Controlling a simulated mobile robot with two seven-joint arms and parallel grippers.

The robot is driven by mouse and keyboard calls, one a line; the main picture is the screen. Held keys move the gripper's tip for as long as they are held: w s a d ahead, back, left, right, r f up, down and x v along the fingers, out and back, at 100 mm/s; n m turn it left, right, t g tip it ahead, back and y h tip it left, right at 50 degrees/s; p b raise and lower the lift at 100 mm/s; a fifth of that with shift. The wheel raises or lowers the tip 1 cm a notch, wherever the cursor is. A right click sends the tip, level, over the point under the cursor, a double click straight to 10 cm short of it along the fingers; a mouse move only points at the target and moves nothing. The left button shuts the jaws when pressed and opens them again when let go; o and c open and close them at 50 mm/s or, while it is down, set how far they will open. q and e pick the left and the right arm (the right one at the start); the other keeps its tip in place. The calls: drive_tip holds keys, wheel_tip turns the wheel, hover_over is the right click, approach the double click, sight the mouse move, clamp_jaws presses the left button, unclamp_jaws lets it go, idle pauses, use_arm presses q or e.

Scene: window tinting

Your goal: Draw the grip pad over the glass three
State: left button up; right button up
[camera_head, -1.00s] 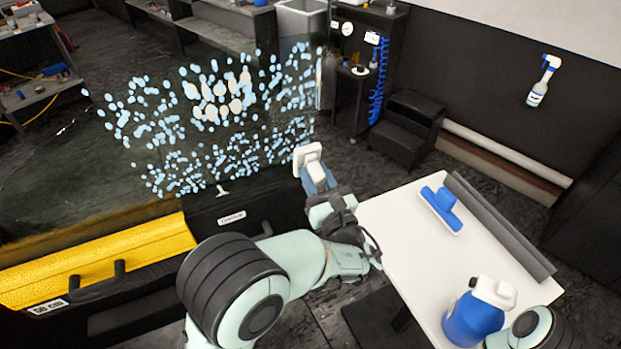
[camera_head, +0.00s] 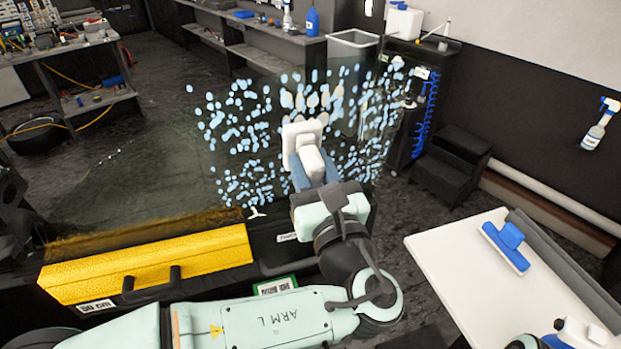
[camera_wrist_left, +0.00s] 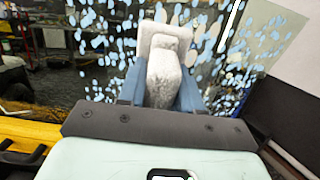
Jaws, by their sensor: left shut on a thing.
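The glass (camera_head: 240,135) is a clear upright pane dotted with pale blue drops, with a patch of whiter drops near its upper middle. My left gripper (camera_head: 308,172) is shut on the white grip pad (camera_head: 302,133) and holds it up in front of the glass. In the left wrist view the pad (camera_wrist_left: 165,42) stands between the blue fingers (camera_wrist_left: 162,90), its flat face toward the glass. I cannot tell whether the pad touches the glass. My right gripper is not in view.
A white table (camera_head: 455,262) at the right holds a blue squeegee (camera_head: 506,246) and a white-topped bottle (camera_head: 582,335). A spray bottle (camera_head: 598,125) is at the right wall. Black steps (camera_head: 452,165) stand behind the table.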

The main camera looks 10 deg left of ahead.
use_arm(q)
drive_tip(key=shift+s+a+r, duration=0.1)
drive_tip(key=shift+a+r, duration=0.05)
drive_tip(key=shift+r, duration=0.1)
drive_tip(key=shift+a+r, duration=0.1)
drive_tip(key=shift+p+x, duration=0.6)
drive_tip(key=shift+x, duration=2.05)
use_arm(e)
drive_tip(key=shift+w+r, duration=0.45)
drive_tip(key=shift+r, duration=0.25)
use_arm(q)
drive_tip(key=shift+w+a+p, duration=0.2)
drive_tip(key=shift+w+p, duration=0.15)
drive_tip(key=shift+w, duration=0.35)
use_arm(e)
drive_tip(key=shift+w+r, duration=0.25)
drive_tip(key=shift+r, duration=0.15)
